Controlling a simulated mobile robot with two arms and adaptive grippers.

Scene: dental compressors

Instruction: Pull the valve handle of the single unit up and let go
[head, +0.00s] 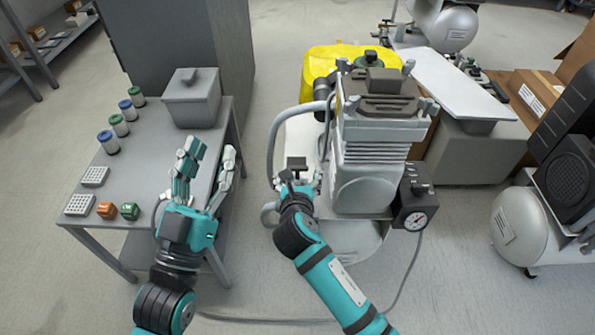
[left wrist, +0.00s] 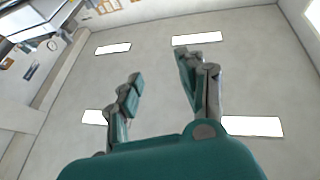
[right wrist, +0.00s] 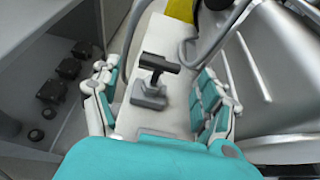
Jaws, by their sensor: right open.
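The single unit is a grey compressor (head: 378,140) with a cylindrical white tank and a pressure gauge. Its valve handle (head: 297,164) is a small black T-shaped lever on a pale panel at the unit's left side. In the head view the right gripper (head: 298,185) partly hides the handle's base. My left gripper (head: 207,165) is open and empty beside the table.
A grey table (head: 150,190) at left holds a lidded box (head: 192,97), several small jars, trays and two small coloured blocks. Another compressor (head: 530,215) stands at right, near cardboard boxes (head: 533,95). A yellow object (head: 330,65) is behind the unit. A hose lies on the floor.

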